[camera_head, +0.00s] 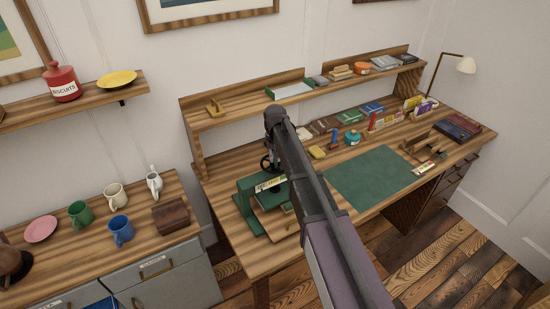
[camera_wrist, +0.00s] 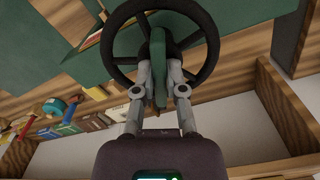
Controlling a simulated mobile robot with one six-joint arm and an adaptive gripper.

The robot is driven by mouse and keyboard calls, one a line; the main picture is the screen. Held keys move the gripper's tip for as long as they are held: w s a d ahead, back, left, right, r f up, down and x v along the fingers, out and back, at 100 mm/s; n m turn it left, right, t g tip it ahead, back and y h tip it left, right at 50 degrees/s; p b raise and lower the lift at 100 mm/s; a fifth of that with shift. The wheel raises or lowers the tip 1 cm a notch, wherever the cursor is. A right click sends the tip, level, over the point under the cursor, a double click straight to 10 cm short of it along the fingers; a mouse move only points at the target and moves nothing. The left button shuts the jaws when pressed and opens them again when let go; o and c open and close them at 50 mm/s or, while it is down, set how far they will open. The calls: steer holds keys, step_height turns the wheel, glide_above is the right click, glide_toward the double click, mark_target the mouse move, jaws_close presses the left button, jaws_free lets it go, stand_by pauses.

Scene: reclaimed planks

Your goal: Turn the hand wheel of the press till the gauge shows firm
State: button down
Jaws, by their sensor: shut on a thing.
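The green press (camera_head: 250,205) stands at the left end of the workbench. Its black hand wheel (camera_head: 265,163) is on top, partly hidden by my arm. In the wrist view the spoked wheel (camera_wrist: 113,38) fills the top middle. My gripper (camera_wrist: 160,62) is shut on the wheel, its two fingers reaching across the near rim; the exact contact is hard to make out. In the head view my gripper (camera_head: 273,152) comes down on the wheel from above. A pale gauge strip (camera_head: 270,184) with coloured parts is on the press front; its reading is too small to tell.
A green mat (camera_head: 370,175) lies on the workbench (camera_head: 235,250) right of the press. Books, small boxes and a teal pot (camera_head: 352,137) stand behind it. A raised shelf (camera_head: 235,112) runs along the back. Mugs stand on the left cabinet.

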steer(key=m, duration=0.4)
steer(key=shift+m, duration=0.3)
steer(key=m, duration=0.9)
steer(key=shift+m, duration=1.8)
steer(key=shift+s, duration=0.1)
steer(key=c, duration=0.7)
jaws_free()
steer(key=shift+n, duration=0.3)
